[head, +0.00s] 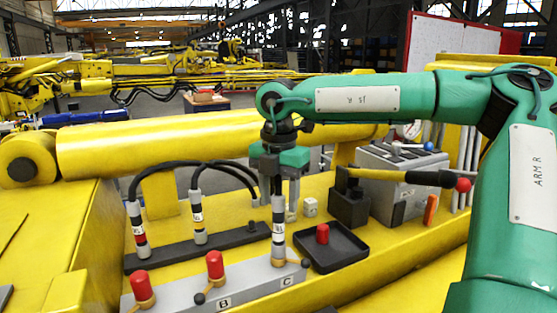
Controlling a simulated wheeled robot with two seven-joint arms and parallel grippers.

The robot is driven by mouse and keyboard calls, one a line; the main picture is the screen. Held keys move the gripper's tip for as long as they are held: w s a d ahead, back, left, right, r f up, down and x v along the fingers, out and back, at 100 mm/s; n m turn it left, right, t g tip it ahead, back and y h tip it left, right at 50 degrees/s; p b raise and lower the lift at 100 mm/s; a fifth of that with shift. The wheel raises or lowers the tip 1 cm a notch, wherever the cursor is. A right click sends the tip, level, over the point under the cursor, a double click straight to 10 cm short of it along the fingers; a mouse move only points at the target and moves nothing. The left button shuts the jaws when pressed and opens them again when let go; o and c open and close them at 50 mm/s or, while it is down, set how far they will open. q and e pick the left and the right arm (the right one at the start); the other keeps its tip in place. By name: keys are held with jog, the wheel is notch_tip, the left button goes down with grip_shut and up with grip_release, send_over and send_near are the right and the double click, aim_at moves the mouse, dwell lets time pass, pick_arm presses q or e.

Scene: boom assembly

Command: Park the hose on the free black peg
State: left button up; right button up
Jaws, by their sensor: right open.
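The hose end (278,232), a grey and black coupling with a white label, stands upright at port C of the grey manifold (240,292). My right gripper (279,205) comes down over it from above. Its jaws are open, with a grey finger beside the top of the coupling; I cannot tell whether they touch. The free black peg (252,227) is a short stub near the right end of the black rail (170,259), left of the hose end. Two other hose ends, a red-banded one (138,230) and a grey one (198,217), stand on that rail. My left gripper is out of view.
Red caps sit on the other manifold ports (215,265). A black tray (352,256) holding a red cap (322,234) lies right of port C. Behind are a white cube (310,207), a black block (349,205) with a yellow lever, and a grey control box (402,180).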

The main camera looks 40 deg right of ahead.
aim_at(279, 212)
jog(key=shift+s+f+p, duration=0.1)
jog(key=shift+f+p, duration=0.5)
jog(key=shift+f, duration=1.45)
jog(key=shift+r, duration=0.1)
grip_shut()
